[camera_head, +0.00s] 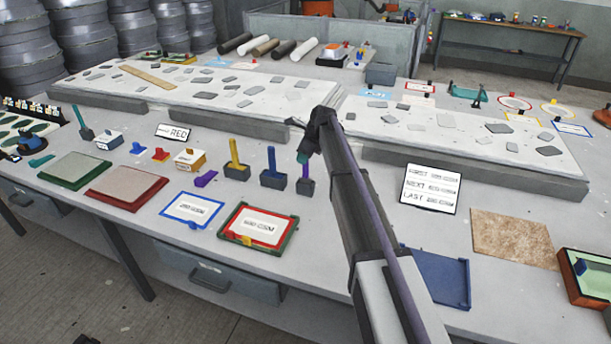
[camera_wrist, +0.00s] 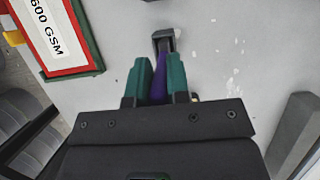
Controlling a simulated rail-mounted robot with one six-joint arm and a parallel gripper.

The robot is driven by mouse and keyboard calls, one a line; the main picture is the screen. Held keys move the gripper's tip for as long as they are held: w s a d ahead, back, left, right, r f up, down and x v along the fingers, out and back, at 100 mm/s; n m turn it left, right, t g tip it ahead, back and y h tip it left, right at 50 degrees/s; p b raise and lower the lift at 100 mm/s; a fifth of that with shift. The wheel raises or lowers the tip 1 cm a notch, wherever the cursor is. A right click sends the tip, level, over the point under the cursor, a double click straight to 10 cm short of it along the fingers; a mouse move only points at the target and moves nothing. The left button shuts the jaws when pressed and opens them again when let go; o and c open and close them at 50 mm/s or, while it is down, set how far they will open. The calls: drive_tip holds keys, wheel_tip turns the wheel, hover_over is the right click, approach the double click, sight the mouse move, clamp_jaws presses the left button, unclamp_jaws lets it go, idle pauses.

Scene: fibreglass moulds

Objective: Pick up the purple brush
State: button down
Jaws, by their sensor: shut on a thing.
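The purple brush (camera_head: 306,171) stands upright in a small dark holder (camera_head: 305,188) on the bench, right of the yellow and blue ones. My gripper (camera_head: 303,157) is above that holder, shut on the upper part of the brush's handle. In the wrist view, the purple handle (camera_wrist: 158,85) lies between the two teal fingers of my gripper (camera_wrist: 161,74). The dark holder (camera_wrist: 163,38) shows just past the fingertips. The brush's lower end is hidden inside the holder.
A yellow-handled tool (camera_head: 235,153) and a blue-handled tool (camera_head: 272,160) stand in holders to the left. A purple wedge-shaped piece (camera_head: 206,179) lies farther left. The red-and-green framed 600 GSM board (camera_head: 282,230) lies in front. A white slab (camera_head: 470,138) lies behind, to the right.

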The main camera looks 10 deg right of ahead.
drive_tip(key=shift+r, duration=0.15)
wheel_tip(320, 180, up, 10)
drive_tip(key=p, duration=1)
